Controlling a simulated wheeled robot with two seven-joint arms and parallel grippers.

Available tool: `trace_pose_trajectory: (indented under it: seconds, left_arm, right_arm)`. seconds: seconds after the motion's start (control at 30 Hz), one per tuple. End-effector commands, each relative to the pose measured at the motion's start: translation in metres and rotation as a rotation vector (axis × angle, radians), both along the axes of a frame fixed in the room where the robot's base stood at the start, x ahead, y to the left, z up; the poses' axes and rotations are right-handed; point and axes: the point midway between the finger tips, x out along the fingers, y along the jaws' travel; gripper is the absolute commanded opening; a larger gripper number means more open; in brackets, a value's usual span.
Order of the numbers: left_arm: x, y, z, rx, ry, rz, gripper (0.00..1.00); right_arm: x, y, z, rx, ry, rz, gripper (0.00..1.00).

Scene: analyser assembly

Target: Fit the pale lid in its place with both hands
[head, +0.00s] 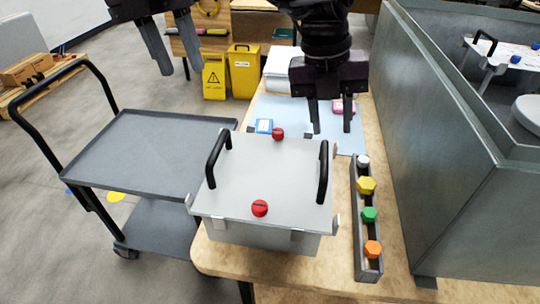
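A pale grey lid (282,180) with two black upright handles and two red knobs lies flat on top of a light grey box (262,234) on the wooden bench. Small pale clips show at the box's corners. I cannot tell how closely the lid is seated. My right gripper (331,131) points down above the bench behind the lid, near its right handle. It is open and empty. My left gripper (181,72) hangs beyond the lid at upper left, above the floor side. It is open and empty, apart from everything.
A dark rail (358,226) with coloured knobs stands right of the box. A tall grey cabinet (455,160) borders the bench; inside is a white panel (510,52) with blue knobs. A grey trolley (150,150) stands left. Small blue and pink items lie on a blue mat (290,112).

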Motion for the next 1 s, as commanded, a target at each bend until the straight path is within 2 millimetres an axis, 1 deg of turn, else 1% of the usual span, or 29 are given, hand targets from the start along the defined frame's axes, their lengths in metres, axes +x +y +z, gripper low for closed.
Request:
trace_pose_trajectory:
  seconds: [0.03,1.0]
  left_arm:
    - [0.0,0.0,0.018,0.0,0.0,0.0,0.35]
    - [0.0,0.0,0.183,0.0,0.0,0.0,0.35]
  right_arm:
    - [0.0,0.0,0.018,0.0,0.0,0.0,0.35]
    - [0.0,0.0,0.183,0.0,0.0,0.0,0.35]
